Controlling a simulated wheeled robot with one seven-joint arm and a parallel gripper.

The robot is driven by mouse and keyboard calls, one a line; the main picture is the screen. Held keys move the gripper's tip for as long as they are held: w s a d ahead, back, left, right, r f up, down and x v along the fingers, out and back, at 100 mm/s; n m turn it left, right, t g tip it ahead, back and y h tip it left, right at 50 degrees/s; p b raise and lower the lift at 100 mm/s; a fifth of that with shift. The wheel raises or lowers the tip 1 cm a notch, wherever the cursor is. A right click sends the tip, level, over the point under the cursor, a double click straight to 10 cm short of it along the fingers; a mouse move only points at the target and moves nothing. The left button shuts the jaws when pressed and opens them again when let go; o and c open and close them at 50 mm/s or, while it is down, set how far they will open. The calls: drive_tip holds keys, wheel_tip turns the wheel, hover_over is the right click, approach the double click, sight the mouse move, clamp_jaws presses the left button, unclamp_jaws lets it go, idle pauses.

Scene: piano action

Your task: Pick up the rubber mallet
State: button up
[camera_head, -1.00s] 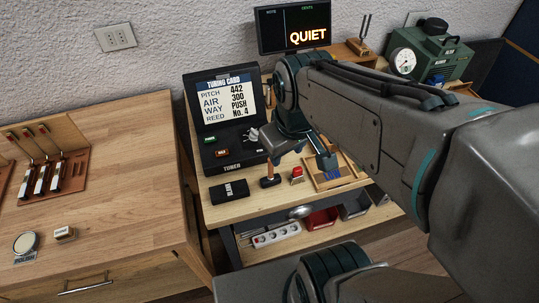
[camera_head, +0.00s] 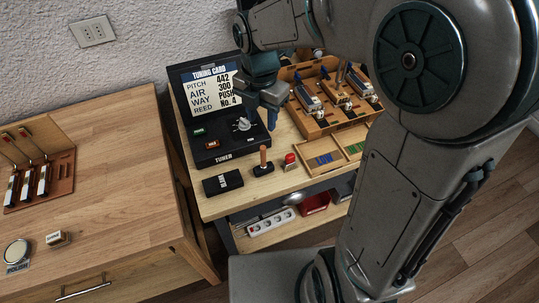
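The rubber mallet (camera_head: 263,157) stands upright on the bench, its dark head down and its brown wooden handle pointing up. It is just right of the black tuner's front corner. My gripper (camera_head: 261,113) hangs pointing down over the tuner's right side, above and behind the mallet in the picture. Its two fingers show apart, with nothing seen between them. It does not appear to touch the mallet.
The tuner (camera_head: 222,152), a black case (camera_head: 222,183) and a red-topped button (camera_head: 290,161) are close around the mallet. A wooden tray (camera_head: 326,160) and a rack (camera_head: 312,127) lie to the right. A power strip (camera_head: 270,222) is on the shelf below.

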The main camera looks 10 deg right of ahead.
drive_tip(key=shift+w+f+n, duration=0.1)
drive_tip(key=shift+f+n, duration=0.3)
drive_tip(key=shift+f, duration=0.1)
wheel_tip(320, 180, down, 8)
drive_tip(key=shift+r, duration=0.15)
hover_over(264, 167)
drive_tip(key=shift+w+f+p, duration=0.2)
drive_tip(key=shift+f, duration=1.15)
drive_tip(key=shift+w+f+p, duration=0.2)
drive_tip(key=shift+f, duration=1.1)
drive_tip(key=shift+c, duration=0.3)
clamp_jaws()
